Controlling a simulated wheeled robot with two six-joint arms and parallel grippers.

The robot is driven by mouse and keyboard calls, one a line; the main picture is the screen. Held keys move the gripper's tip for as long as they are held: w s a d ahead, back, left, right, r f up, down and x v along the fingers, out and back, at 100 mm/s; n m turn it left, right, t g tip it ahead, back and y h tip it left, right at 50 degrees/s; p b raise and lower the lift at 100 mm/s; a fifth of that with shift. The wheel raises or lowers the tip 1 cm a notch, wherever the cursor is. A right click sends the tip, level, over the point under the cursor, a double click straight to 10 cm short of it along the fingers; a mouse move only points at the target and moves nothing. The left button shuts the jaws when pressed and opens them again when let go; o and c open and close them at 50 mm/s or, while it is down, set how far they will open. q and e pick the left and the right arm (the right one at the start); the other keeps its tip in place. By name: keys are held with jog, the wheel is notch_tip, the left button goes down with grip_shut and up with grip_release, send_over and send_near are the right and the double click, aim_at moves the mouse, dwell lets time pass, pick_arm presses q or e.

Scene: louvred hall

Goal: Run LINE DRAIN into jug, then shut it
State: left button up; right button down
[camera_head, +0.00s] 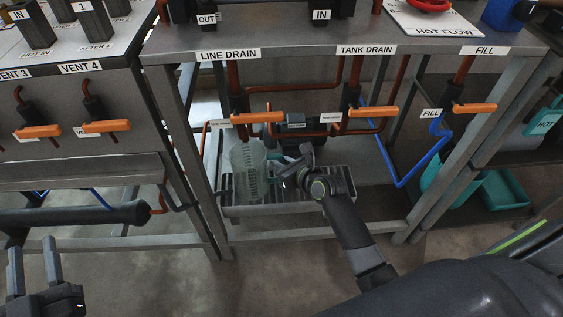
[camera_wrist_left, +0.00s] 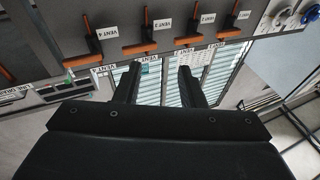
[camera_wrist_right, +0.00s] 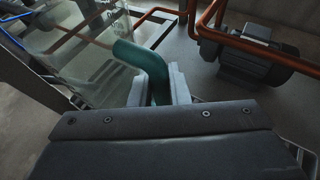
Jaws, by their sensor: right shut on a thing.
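The clear graduated jug (camera_head: 247,182) is at the left end of the slatted drip tray, below the LINE DRAIN valve; whether its base touches the slats is unclear. No liquid is discernible in it. My right gripper (camera_head: 292,172) is shut on its teal handle (camera_wrist_right: 150,62); the jug's clear wall (camera_wrist_right: 85,55) shows at left in the right wrist view. The orange LINE DRAIN lever (camera_head: 258,117) lies horizontal, across its copper pipe. The LINE DRAIN label (camera_head: 228,55) is on the bench edge above. My left gripper (camera_head: 35,272) is open and empty, at the lower left.
The TANK DRAIN lever (camera_head: 374,112) and FILL lever (camera_head: 475,108) are to the right, both horizontal. A grey pump motor (camera_wrist_right: 255,55) sits behind the jug. The drip tray (camera_head: 335,190) has bare slats right of the jug. VENT levers (camera_head: 105,126) are on the left bench.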

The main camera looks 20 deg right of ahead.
jog(key=shift+f, duration=0.1)
jog(key=c, duration=1.4)
grip_release()
